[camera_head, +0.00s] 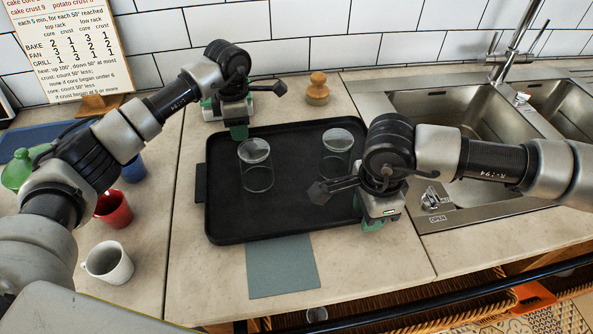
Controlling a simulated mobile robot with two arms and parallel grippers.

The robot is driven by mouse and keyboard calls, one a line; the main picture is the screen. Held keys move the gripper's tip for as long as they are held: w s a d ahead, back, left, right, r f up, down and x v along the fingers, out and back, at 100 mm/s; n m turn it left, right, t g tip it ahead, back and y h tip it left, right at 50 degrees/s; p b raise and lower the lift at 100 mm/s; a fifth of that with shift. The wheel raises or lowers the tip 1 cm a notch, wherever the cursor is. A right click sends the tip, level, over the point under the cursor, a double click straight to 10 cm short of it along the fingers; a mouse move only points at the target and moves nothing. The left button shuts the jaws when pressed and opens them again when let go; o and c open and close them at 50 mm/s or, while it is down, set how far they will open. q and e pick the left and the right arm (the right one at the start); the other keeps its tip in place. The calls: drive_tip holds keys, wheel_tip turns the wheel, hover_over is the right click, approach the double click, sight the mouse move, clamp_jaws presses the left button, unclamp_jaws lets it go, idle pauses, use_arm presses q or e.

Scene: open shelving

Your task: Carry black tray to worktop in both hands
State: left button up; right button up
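The black tray (290,215) lies flat on the light stone worktop in the middle of the head view, with a handle tab on its left side. Two clear glasses stand upright on it, one left of centre (256,172) and one towards the back right (336,158). My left gripper (224,122) is at the tray's back left corner, its fingers apart, one over the rim area. My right gripper (372,222) is at the tray's right edge and hides part of it, including any right handle. Its finger gap is hidden from this view.
A metal sink (452,112) with a tap lies to the right. A wooden knob-like object (318,90) stands behind the tray. A grey-green cloth (283,268) lies in front.

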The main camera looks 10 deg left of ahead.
use_arm(q)
drive_tip(key=shift+f, duration=0.2)
use_arm(e)
drive_tip(key=shift+f, duration=0.2)
use_arm(q)
clamp_jaws()
use_arm(e)
clamp_jaws()
use_arm(q)
drive_tip(key=shift+r, duration=0.1)
